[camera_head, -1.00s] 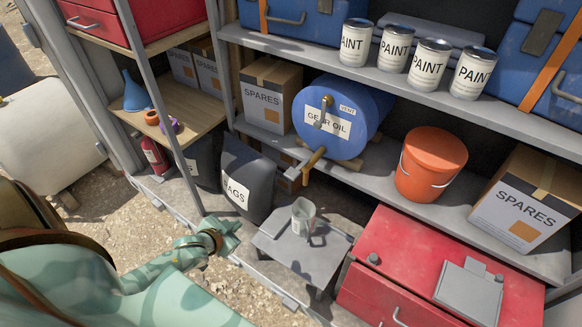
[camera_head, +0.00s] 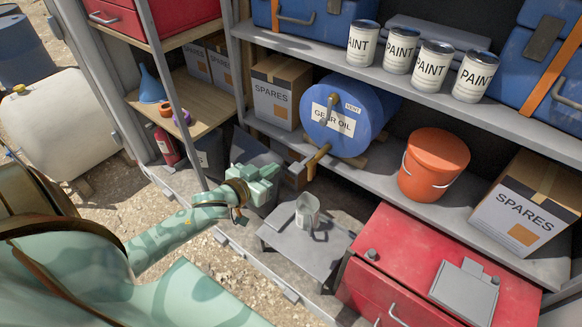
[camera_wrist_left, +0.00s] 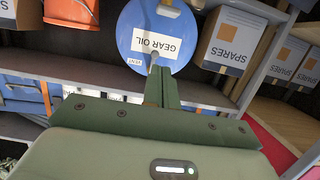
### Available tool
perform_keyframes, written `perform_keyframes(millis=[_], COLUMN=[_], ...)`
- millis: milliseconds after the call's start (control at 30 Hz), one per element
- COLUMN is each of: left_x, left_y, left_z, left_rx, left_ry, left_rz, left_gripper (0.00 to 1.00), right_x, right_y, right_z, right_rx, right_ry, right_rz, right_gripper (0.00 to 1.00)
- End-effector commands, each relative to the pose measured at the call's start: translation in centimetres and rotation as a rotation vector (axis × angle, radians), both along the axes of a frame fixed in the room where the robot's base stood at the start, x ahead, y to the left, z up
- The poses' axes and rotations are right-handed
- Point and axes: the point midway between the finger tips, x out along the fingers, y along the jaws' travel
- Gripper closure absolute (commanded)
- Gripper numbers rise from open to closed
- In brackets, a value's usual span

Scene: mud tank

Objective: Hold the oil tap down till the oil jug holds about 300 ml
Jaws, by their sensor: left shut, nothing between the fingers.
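The blue gear oil drum (camera_head: 342,121) lies on its side on the middle shelf. Its brass tap (camera_head: 314,163) sticks out at the lower front, and the drum also shows upside down in the left wrist view (camera_wrist_left: 159,55). A clear jug (camera_head: 307,212) stands on a small grey stand below and near the tap; I cannot read its level. My left gripper (camera_head: 272,173) is shut and empty, in front of the shelf, left of the tap and apart from it in the head view. In the left wrist view its fingers (camera_wrist_left: 160,88) cover most of the tap. My right gripper is not in view.
The grey stand (camera_head: 281,243) sits beside a red cabinet (camera_head: 410,262). An orange bucket (camera_head: 433,163) and spares boxes (camera_head: 275,92) share the drum's shelf. A grey shelf post (camera_head: 172,95) rises left of my gripper. Paint cans (camera_head: 431,66) stand above.

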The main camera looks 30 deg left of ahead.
Motion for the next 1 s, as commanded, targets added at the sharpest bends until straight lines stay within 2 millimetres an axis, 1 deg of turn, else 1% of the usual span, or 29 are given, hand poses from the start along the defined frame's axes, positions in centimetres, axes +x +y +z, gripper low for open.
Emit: perform_keyframes(millis=[100, 433, 500, 633, 800, 1000], left_x=[2.1, 8.8, 8.7, 8.6, 8.6, 8.6], left_y=[-0.1, -0.6, -0.7, -0.7, -0.7, -0.7], left_z=[-0.4, -2.2, -3.7, -5.3, -6.1, -6.2], left_rx=[0.002, 0.003, 0.000, 0.000, 0.002, 0.002], left_ry=[-0.002, -0.001, 0.004, 0.002, 0.001, 0.000], left_rz=[0.000, 0.000, 0.001, 0.001, 0.000, 0.000], left_gripper=[1.00, 1.00, 1.00, 1.00, 1.00, 1.00], right_x=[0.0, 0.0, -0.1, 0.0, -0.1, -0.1], right_y=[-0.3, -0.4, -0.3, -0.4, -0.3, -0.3], right_z=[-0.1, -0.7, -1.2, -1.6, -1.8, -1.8], right_rx=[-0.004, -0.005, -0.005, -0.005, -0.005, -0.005], right_ry=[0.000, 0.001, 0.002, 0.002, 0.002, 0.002], right_rz=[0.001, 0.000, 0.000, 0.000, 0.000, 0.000], right_gripper=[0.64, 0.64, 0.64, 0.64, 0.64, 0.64])
